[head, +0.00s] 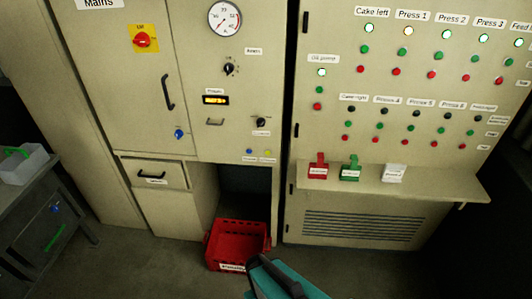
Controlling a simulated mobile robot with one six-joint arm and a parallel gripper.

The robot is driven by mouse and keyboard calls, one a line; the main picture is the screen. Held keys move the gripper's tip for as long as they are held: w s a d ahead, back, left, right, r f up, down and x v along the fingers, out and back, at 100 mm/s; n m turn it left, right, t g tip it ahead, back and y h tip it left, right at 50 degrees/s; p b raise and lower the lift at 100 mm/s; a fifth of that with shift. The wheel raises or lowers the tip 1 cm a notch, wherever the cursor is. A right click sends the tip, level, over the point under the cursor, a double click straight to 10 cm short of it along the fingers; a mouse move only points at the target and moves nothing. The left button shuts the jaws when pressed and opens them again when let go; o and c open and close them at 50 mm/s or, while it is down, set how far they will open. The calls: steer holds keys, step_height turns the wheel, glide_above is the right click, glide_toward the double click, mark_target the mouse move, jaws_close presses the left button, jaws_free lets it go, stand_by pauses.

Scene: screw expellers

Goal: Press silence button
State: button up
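Control cabinets fill the view, and I cannot read a label that says silence. The right panel (330,50) carries rows of green, red and black buttons and lit lamps. My gripper (272,280), dark and teal, shows at the bottom edge, in front of a red crate and well below the buttons. Its fingers are partly cut off, so its opening is unclear.
The red crate (212,252) stands on the floor before the cabinet's open recess. A shelf (430,182) juts from the right panel with red, green and white labelled items. A drawer (150,173) is at left, and a grey table (45,190) stands far left.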

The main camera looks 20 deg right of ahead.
stand_by(0.3)
jaws_close()
stand_by(1.6)
